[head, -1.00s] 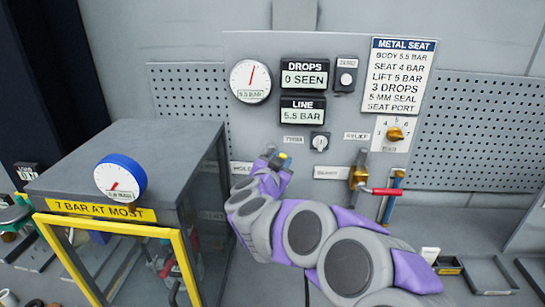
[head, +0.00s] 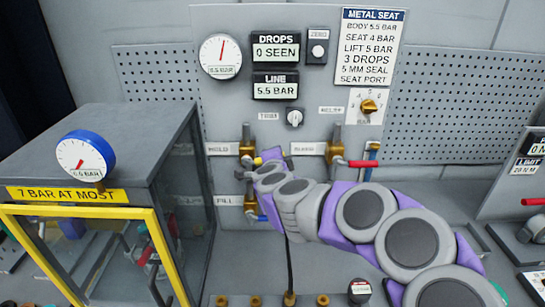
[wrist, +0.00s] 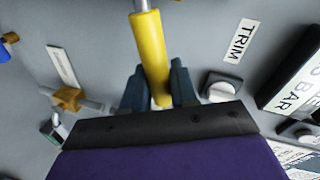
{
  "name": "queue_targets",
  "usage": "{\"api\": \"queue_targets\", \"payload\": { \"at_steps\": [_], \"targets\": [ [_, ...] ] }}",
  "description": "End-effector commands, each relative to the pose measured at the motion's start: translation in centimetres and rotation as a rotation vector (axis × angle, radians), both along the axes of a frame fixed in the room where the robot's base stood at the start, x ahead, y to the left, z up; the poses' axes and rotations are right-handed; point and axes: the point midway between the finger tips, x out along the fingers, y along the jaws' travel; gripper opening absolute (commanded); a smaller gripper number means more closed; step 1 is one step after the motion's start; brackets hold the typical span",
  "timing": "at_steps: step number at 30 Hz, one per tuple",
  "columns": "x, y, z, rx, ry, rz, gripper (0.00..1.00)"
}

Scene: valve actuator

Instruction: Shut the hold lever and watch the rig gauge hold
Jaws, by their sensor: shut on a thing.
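The hold lever has a yellow handle (wrist: 153,55), which runs from the top of the wrist view down between my two dark fingers (wrist: 160,90). My gripper is shut on this handle. In the head view my gripper (head: 272,157) is at the panel, just right of the brass valve (head: 247,150) beside the HOLD label. Only a small yellow tip shows there, so the lever's angle is hard to tell. A round white gauge (head: 220,56) at the panel's upper left reads 5.5 BAR. The LINE display (head: 275,86) reads 5.5 BAR and the DROPS display (head: 276,52) reads 0 SEEN.
A blue-handled valve (head: 251,205) by the FILL label is below. A grey cabinet (head: 130,135) with a yellow frame and blue-rimmed gauge (head: 85,157) stands left. A TRIM knob (head: 294,117) is above.

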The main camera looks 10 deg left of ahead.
Motion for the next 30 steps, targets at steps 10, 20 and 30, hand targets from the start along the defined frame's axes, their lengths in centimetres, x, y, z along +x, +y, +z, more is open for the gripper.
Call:
{"api": "queue_targets", "payload": {
  "at_steps": [10, 20, 30],
  "targets": [
    [0.1, -0.4, -2.6, 0.211, 0.057, 0.0, 0.0],
    [0.1, -0.4, -3.1, 0.287, 0.075, -0.001, 0.0],
    [0.1, -0.5, -3.3, 0.295, 0.081, -0.003, 0.0]
  ]
}}
